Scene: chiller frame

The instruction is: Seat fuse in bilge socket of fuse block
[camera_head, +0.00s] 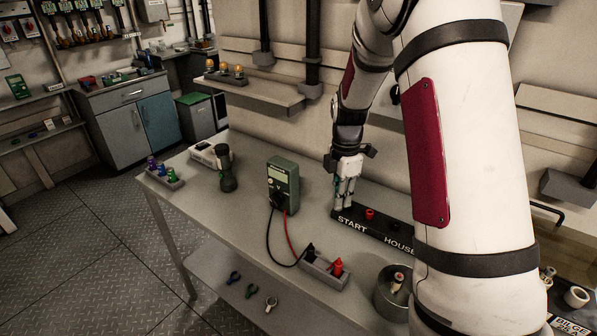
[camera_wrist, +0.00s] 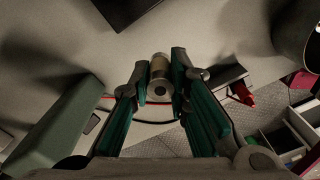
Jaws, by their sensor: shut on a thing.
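My gripper (camera_head: 346,196) points down over the bench, beside the START end of the black labelled strip. In the wrist view its green-padded fingers (camera_wrist: 159,92) are shut on a tan cylinder with a grey metal end, which looks like the fuse (camera_wrist: 159,70). The fuse is held above the bench; in the head view I cannot make it out clearly.
A green multimeter (camera_head: 283,184) with red and black leads stands left of my gripper. The START/HOUSE strip (camera_head: 376,232) has red and black posts. A small box with a red plug (camera_head: 337,267) and a metal can (camera_head: 378,290) are nearer. A dark torch (camera_head: 226,170) stands left.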

